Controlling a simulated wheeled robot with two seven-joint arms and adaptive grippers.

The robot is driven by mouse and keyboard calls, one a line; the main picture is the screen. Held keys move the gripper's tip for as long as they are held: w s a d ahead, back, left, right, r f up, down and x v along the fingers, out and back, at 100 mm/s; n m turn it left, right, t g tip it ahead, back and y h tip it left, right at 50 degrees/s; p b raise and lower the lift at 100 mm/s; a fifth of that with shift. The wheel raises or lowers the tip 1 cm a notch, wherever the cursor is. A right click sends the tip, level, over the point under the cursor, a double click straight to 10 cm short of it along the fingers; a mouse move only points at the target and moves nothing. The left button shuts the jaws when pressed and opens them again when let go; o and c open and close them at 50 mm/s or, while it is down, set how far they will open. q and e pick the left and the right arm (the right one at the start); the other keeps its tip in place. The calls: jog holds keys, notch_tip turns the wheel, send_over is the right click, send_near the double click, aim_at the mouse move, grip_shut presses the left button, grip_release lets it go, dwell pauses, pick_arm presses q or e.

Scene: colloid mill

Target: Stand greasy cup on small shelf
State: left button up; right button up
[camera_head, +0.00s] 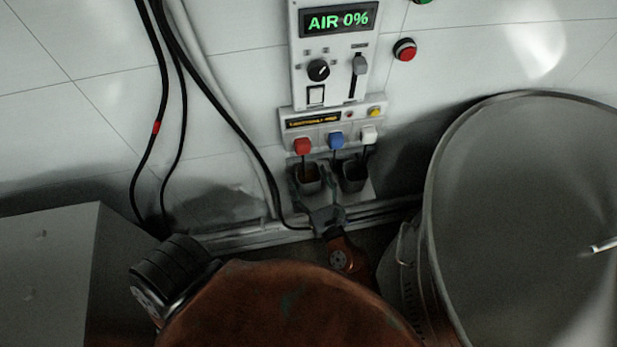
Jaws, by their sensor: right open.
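Two small dark cups stand side by side on a small shelf (361,193) low on the wall, below the panel. The left cup (309,184) shows brownish inside; the right cup (354,178) looks darker. I cannot tell for certain which one is the greasy cup. My right gripper (319,197) is open just in front of the left cup, with its fingers close to it. Whether they touch the cup is too small to tell. My left gripper is not in view.
A control panel (334,50) reading AIR 0% hangs above the cups, with red, blue and white knobs (336,140) just over them. Black cables (210,95) hang at left. A large grey drum (520,210) stands close at right, a grey box (45,270) at left.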

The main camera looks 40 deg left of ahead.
aim_at(313, 188)
jog(key=shift+r, duration=0.15)
jog(key=p+v, duration=0.1)
jog(key=v, duration=0.6)
jog(key=shift+s+d, duration=0.15)
jog(key=shift+d, duration=0.05)
